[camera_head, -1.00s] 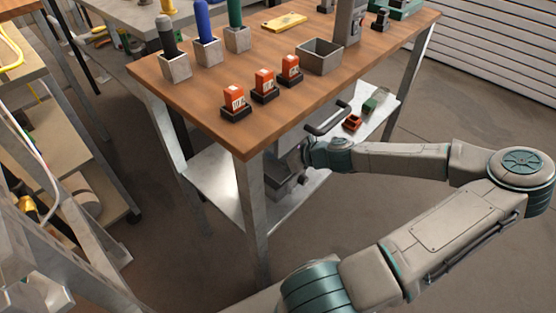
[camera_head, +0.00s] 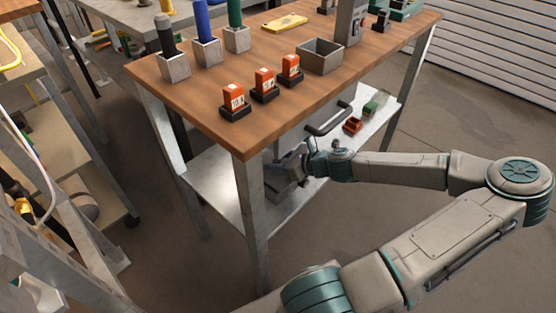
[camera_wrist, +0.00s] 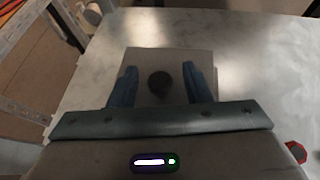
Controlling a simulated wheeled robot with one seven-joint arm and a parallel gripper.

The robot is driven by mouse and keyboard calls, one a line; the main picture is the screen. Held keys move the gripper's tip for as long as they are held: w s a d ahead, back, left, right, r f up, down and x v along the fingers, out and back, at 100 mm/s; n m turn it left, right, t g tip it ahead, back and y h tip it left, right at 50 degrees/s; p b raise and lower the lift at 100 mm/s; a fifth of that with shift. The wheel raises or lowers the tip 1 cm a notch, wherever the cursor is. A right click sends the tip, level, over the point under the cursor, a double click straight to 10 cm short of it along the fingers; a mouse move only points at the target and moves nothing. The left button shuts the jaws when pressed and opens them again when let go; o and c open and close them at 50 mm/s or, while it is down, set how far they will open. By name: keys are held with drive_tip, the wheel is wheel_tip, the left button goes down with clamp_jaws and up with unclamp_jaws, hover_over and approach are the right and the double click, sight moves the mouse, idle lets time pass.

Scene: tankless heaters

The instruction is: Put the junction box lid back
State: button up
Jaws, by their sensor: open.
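In the wrist view, a grey square plate with a dark round knob (camera_wrist: 160,83), which looks like the lid, lies below my gripper (camera_wrist: 161,72). The two blue fingers are open, one on each side of the knob, with gaps showing between them and it. I cannot tell whether the plate lies on a box or directly on the shelf. In the head view, my gripper (camera_head: 290,163) is under the wooden tabletop, over the metal lower shelf (camera_head: 212,188). A grey block-like shape (camera_head: 283,187) shows below it, partly hidden by the table leg.
The wooden tabletop (camera_head: 190,100) overhangs my gripper, and its front leg (camera_head: 252,215) stands close by. A red item (camera_head: 352,125) and a green item (camera_head: 370,108) sit farther back on the shelf.

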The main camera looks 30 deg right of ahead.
drive_tip(key=p+v, duration=0.4)
drive_tip(key=v, duration=0.7)
drive_tip(key=shift+s+d+r, duration=0.15)
drive_tip(key=shift+s+r, duration=0.05)
drive_tip(key=shift+s, duration=0.1)
